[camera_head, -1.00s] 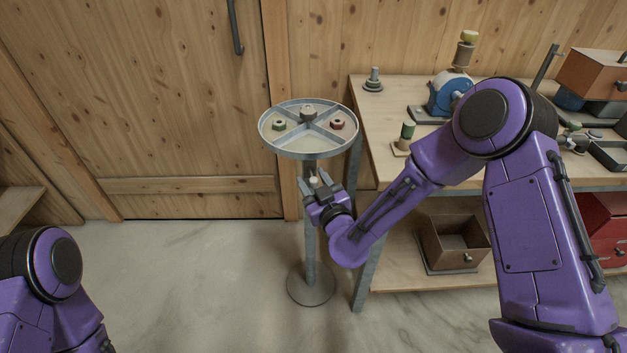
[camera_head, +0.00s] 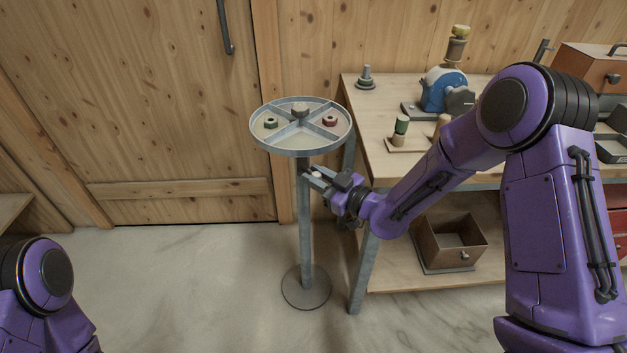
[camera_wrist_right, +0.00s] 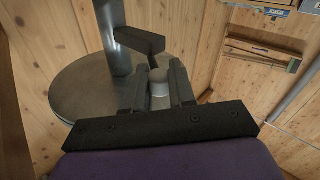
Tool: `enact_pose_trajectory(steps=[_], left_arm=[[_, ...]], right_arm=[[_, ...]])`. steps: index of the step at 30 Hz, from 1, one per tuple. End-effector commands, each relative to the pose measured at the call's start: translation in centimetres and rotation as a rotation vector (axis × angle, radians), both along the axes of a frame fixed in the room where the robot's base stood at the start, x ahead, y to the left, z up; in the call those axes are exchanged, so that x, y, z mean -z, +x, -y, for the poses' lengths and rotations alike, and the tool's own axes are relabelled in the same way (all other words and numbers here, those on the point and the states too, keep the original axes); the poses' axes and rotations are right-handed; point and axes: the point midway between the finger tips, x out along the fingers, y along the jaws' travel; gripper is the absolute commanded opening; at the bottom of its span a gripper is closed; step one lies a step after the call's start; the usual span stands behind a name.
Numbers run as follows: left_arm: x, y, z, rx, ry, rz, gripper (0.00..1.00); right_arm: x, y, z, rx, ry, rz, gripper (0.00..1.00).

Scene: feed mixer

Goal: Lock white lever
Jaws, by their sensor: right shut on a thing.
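A round grey tray (camera_head: 257,139) with cross dividers stands on a grey post (camera_head: 305,235). Below the tray, a short dark lever arm (camera_wrist_right: 140,40) sticks out from the post in the right wrist view. It ends in a white knob (camera_wrist_right: 159,88). My right gripper (camera_wrist_right: 158,82) is shut on this white lever's knob, with one finger on each side. In the head view my right gripper (camera_head: 315,178) reaches in from the right, just under the tray. My left gripper is out of view; only part of my left arm shows at the lower left.
A green nut (camera_head: 270,123) and a red nut (camera_head: 330,120) lie in the tray around a grey hub. A wooden workbench (camera_head: 372,130) with a blue machine (camera_head: 440,90) stands at the right. An open box (camera_head: 437,256) sits on its lower shelf. Floor at left is clear.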

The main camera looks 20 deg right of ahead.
Motion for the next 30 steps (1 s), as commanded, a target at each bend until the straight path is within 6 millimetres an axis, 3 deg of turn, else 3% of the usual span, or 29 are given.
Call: enact_pose_trajectory(steps=[7,8,9,25,30], left_arm=[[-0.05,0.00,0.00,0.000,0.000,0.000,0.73],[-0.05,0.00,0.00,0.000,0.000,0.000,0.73],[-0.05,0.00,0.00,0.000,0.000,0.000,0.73],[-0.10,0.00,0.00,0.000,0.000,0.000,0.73],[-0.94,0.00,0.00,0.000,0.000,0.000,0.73]], right_arm=[[-0.10,0.06,0.08,0.003,0.000,0.002,0.00],[-0.10,0.06,0.08,0.004,0.001,0.001,0.34],[-0.09,0.06,0.08,0.004,0.001,0.001,0.47],[-0.06,0.01,-0.03,0.006,0.001,0.001,0.47],[-0.27,-0.18,-0.73,0.088,0.004,0.000,0.47]])
